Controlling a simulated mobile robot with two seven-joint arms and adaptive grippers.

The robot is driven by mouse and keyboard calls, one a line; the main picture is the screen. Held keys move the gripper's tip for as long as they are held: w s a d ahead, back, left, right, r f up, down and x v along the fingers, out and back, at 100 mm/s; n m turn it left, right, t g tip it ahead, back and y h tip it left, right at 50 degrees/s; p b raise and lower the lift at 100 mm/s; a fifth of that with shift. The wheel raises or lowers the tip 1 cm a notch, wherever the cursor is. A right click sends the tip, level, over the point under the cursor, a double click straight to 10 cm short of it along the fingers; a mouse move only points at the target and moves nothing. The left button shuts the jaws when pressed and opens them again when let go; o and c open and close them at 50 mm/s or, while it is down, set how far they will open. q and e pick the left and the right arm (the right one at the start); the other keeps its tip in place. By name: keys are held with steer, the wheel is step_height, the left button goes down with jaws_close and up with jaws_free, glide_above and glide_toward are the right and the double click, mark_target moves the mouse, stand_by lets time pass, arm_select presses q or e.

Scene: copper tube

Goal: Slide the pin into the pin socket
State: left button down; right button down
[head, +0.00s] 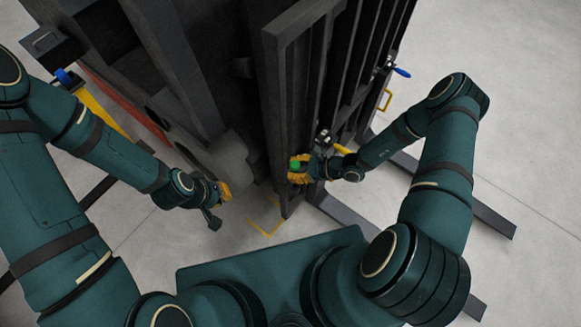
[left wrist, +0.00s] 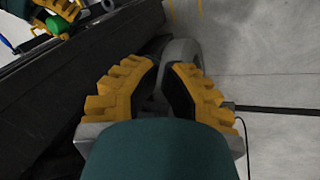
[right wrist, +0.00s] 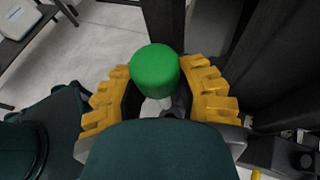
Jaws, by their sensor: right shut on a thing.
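The pin shows as a green cylinder (head: 294,164) at my right gripper (head: 300,172), beside the dark upright frame. In the right wrist view the green end of the pin (right wrist: 155,70) stands between the yellow fingers of my right gripper (right wrist: 160,85), which is shut on it. I cannot make out the pin socket or whether the pin touches it. My left gripper (head: 224,190) is left of the frame, near a grey round part. In the left wrist view its fingers (left wrist: 165,75) are close together near a grey curved part; whether they grip it is unclear.
The dark metal frame (head: 275,100) stands upright between my two grippers. A grey rounded part (head: 230,158) of the machine is close to my left gripper. A blue-ended handle (head: 401,72) sticks out at the right. Open pale floor (head: 510,120) lies to the right.

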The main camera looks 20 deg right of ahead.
arm_select(q)
steer(key=shift+r, duration=0.15)
arm_select(e)
steer(key=shift+d, duration=0.1)
